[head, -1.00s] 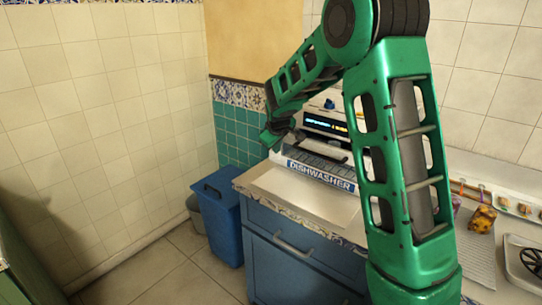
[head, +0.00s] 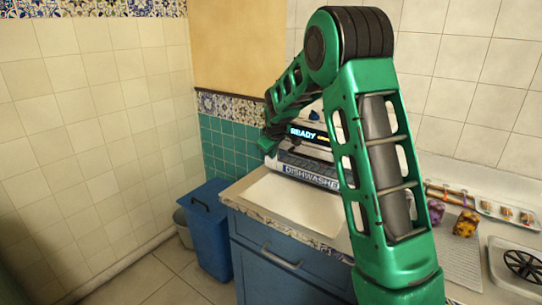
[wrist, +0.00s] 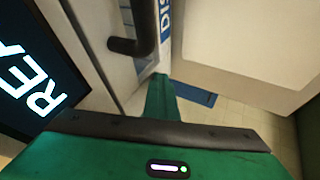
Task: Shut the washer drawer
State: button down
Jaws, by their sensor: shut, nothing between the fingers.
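The white washer (head: 345,160), with a lit READY display (head: 303,133), stands on the counter. Its drawer (head: 312,176) has a blue DISHWASHER label on its front and sits close under the display panel; whether it is fully flush I cannot tell. The wrist view shows the READY display (wrist: 35,85) at left, a dark handle (wrist: 140,30) and part of the drawer's label (wrist: 166,15). My gripper (head: 267,143) is shut and empty at the washer's left front corner. A green fingertip (wrist: 160,95) points down beside the drawer front; contact is unclear.
A cream board (head: 285,205) lies on the counter before the washer. A blue bin (head: 210,225) stands on the floor at left.

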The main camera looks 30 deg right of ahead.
jog(key=shift+w+d+r, duration=0.1)
jog(key=shift+d+r, duration=0.15)
jog(key=shift+d, duration=0.1)
jog(key=shift+a+f, duration=0.1)
jog(key=shift+a, duration=0.15)
jog(key=s+a+r, duration=0.6)
jog(key=s+r, duration=0.2)
jog(key=s+d+f+m+g, duration=0.1)
jog(key=s+d+m+g, duration=0.15)
jog(key=s, duration=0.85)
jog(key=s+d+m+g, duration=0.1)
jog(key=s+d+m, duration=0.25)
jog(key=s, duration=0.75)
jog(key=s+a+f+m+g+y, duration=0.1)
jog(key=s+f+m, duration=0.1)
jog(key=s, duration=1)
jog(key=s+a+f+m+g+y, duration=0.1)
jog(key=s+f+m+g+y, duration=0.1)
jog(key=s, duration=1.1)
jog(key=shift+s+a+f+m, duration=0.15)
jog(key=shift+a+f+m, duration=0.1)
jog(key=shift+f+m, duration=0.25)
